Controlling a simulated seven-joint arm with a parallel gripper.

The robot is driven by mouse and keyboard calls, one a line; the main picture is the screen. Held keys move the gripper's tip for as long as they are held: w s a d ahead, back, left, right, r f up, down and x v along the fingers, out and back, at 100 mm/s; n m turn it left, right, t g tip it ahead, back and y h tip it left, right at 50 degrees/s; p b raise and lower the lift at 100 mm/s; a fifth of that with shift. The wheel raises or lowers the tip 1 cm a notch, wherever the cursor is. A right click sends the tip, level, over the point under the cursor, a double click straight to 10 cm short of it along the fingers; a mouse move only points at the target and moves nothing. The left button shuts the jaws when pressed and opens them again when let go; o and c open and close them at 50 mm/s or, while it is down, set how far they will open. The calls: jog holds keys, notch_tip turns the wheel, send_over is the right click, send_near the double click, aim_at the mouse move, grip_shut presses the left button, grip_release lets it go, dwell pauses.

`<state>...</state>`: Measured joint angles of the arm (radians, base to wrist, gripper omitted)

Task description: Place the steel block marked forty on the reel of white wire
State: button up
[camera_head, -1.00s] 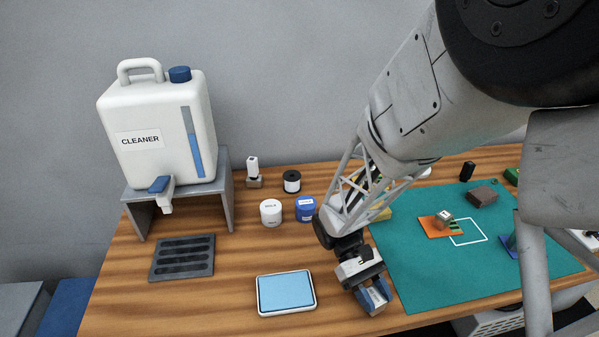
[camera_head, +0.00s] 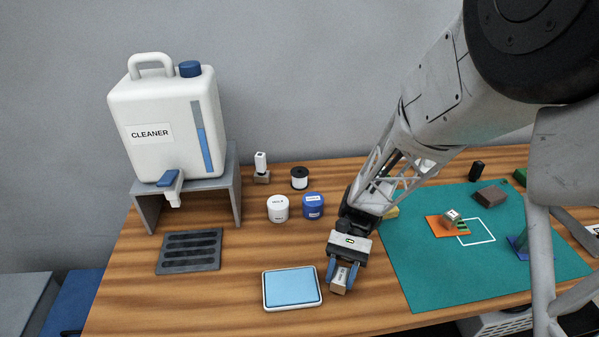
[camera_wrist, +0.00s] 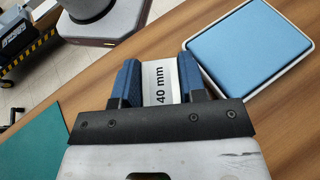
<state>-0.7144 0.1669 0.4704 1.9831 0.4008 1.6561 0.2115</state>
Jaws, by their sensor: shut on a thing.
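My gripper (camera_head: 343,281) is near the front of the table, just right of the blue pad. It is shut on a pale steel block (camera_head: 341,277). In the wrist view the block (camera_wrist: 160,83) reads "40 mm" and sits between the two blue fingers (camera_wrist: 160,88). I cannot tell whether the block clears the table. The reel of white wire (camera_head: 299,181), with black flanges, stands upright at the back of the table, behind and left of my gripper. Its top is free.
A white jar (camera_head: 278,209) and a blue jar (camera_head: 313,206) stand in front of the reel. The white-rimmed pad (camera_head: 292,289) lies left of my gripper. A cleaner jug (camera_head: 165,125) stands on a grey stand at left. A green mat (camera_head: 420,275) with small items lies right.

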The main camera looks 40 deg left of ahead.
jog(key=w+a+r+m+y, duration=0.1)
jog(key=a+m+y, duration=0.2)
jog(key=w+a+r+m+y, duration=0.1)
jog(key=a+m+y, duration=0.1)
jog(key=a+y, duration=0.1)
jog(key=w+a+r+m+y, duration=0.1)
jog(key=a+m+y, duration=0.2)
jog(key=a+y, duration=0.1)
jog(key=shift+w+r+m+t, duration=0.2)
jog(key=shift+w+m+t, duration=0.1)
jog(key=shift+w+t, duration=0.1)
jog(key=w+a+r+m+t+y, duration=0.2)
jog(key=w, duration=0.1)
jog(key=w+a+r+m+t+y, duration=0.2)
jog(key=w+a+m, duration=0.1)
jog(key=w+a+r+m+t+y, duration=0.2)
jog(key=w+a+m+t, duration=0.1)
jog(key=shift+w+a, duration=0.1)
jog(key=shift+w, duration=0.2)
send_over(298, 171)
jog(key=shift+f, duration=0.7)
jog(key=shift+f, duration=1.75)
jog(key=shift+f, duration=0.1)
